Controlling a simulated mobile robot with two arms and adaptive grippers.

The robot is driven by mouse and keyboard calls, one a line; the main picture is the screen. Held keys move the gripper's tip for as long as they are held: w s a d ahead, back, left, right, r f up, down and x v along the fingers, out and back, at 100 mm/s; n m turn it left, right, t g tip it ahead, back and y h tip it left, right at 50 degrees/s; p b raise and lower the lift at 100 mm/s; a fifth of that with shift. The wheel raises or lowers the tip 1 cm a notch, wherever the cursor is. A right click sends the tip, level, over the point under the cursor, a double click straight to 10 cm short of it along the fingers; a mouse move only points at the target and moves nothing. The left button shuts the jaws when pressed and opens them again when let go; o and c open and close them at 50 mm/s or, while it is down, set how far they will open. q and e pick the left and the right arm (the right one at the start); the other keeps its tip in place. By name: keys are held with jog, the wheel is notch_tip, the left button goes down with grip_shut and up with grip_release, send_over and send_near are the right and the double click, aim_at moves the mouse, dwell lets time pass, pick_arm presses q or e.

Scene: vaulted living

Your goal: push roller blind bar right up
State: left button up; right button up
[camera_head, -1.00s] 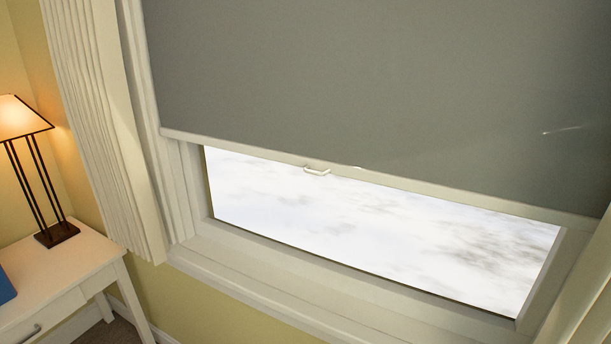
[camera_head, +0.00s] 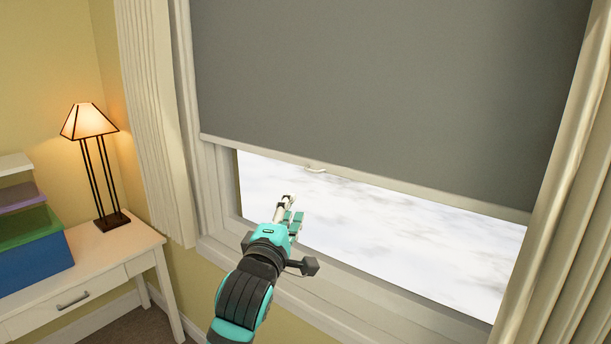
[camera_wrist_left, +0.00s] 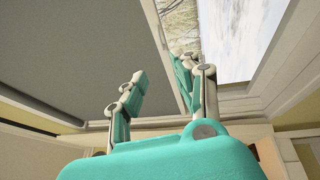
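The roller blind (camera_head: 380,80) is grey and covers most of the window. Its pale bottom bar (camera_head: 258,151) runs across the window, with a small white pull handle (camera_head: 316,169) near its middle. Below the bar the glass is bare. My left gripper (camera_head: 290,205), teal and grey, is raised in front of the glass, lower and a little left of the handle, apart from the bar in the picture. Its fingers are spread and empty in the left wrist view (camera_wrist_left: 160,82), where the blind (camera_wrist_left: 80,50) also shows. My right gripper is not in view.
A white desk (camera_head: 90,265) stands at the left with a lit lamp (camera_head: 90,125) and stacked coloured boxes (camera_head: 35,245). Pale curtains hang at the left (camera_head: 155,120) and right (camera_head: 565,200) of the window. The sill (camera_head: 340,310) runs below the glass.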

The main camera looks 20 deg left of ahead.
aim_at(311, 171)
pick_arm(q)
jog(key=w+p, duration=0.1)
jog(key=w, duration=0.4)
jog(key=w+r+p, duration=0.1)
jog(key=w+p, duration=0.1)
jog(key=w, duration=0.3)
jog(key=w+r+p, duration=0.1)
jog(key=w, duration=0.3)
jog(key=shift+w+a, duration=0.35)
jog(key=shift+w, duration=0.05)
jog(key=shift+w+p, duration=0.3)
jog(key=shift+w, duration=0.45)
grip_shut()
